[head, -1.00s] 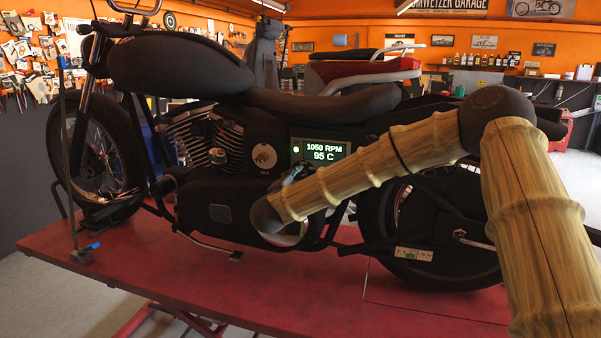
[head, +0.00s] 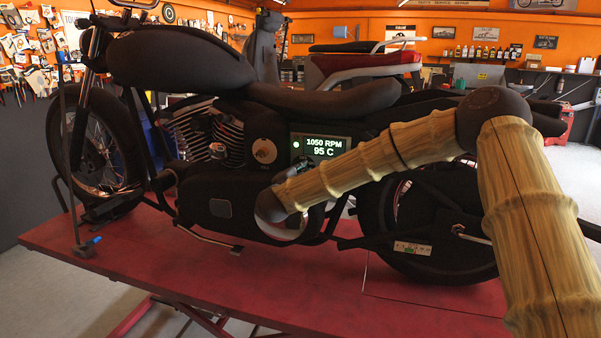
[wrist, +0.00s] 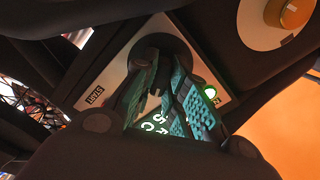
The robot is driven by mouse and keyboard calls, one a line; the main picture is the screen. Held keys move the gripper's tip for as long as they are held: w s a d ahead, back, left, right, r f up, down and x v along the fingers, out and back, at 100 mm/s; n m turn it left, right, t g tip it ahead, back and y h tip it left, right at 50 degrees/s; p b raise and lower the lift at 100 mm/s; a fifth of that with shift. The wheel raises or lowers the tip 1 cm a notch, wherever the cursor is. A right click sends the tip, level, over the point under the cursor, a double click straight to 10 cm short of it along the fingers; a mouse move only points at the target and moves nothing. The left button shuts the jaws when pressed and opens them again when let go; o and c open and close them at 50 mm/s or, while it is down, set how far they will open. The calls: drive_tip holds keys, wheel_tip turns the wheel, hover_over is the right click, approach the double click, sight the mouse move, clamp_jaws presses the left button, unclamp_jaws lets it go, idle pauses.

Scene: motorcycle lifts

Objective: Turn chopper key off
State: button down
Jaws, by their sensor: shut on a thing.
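The dark chopper (head: 300,98) stands upright on the red lift. Its side panel has a lit display (head: 325,148) reading 1050 RPM and 95 C, with a green light (head: 296,144) lit beside it. The wrist view shows the panel (wrist: 100,80) close up, with a dark round key switch (wrist: 165,48) and the green light lit. My gripper (wrist: 158,92) is at this switch, its teal-padded fingers shut on a small dark piece that seems to be the key. The key itself is mostly hidden between the fingers.
The red lift platform (head: 130,262) lies under the bike. The seat (head: 330,100) is above the panel, and the rear wheel (head: 430,235) is to its right. Grey floor is open at the lower left.

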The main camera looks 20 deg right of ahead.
drive_tip(key=shift+n, duration=0.3)
drive_tip(key=n, duration=0.6)
drive_tip(key=shift+a+r+p, duration=0.1)
drive_tip(key=shift+p, duration=0.3)
drive_tip(key=shift+n+p, duration=0.55)
drive_tip(key=shift+n, duration=2.15)
drive_tip(key=shift+f, duration=0.2)
drive_tip(key=c, duration=1.4)
unclamp_jaws()
drive_tip(key=shift+c, duration=0.2)
drive_tip(key=shift+r, duration=0.1)
drive_tip(key=v, duration=1.2)
